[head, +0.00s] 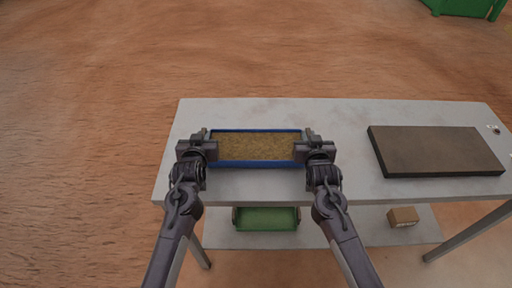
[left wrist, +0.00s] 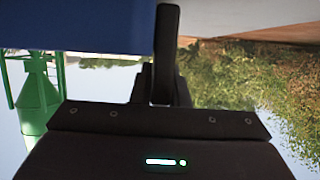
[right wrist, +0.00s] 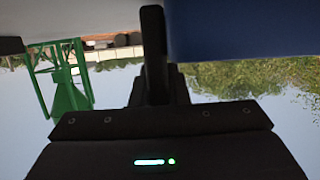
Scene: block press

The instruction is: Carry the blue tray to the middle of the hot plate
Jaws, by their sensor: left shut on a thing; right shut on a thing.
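The blue tray (head: 236,164) is filled with a brown, grainy material and is over the left half of the grey table. I cannot tell whether it touches the tabletop. My left gripper (head: 205,140) is shut on its left end, and my right gripper (head: 310,140) is shut on its right end. The blue tray wall fills the upper left of the left wrist view (left wrist: 75,25) and the upper right of the right wrist view (right wrist: 240,28). The hot plate (head: 435,151), a dark flat slab, lies on the right part of the table, apart from the tray.
The grey table (head: 270,112) is bare between the tray and the hot plate. A green tray (head: 267,219) and a small brown box (head: 403,217) are on the lower shelf (head: 345,228). Small round fittings (head: 494,129) are at the table's right edge.

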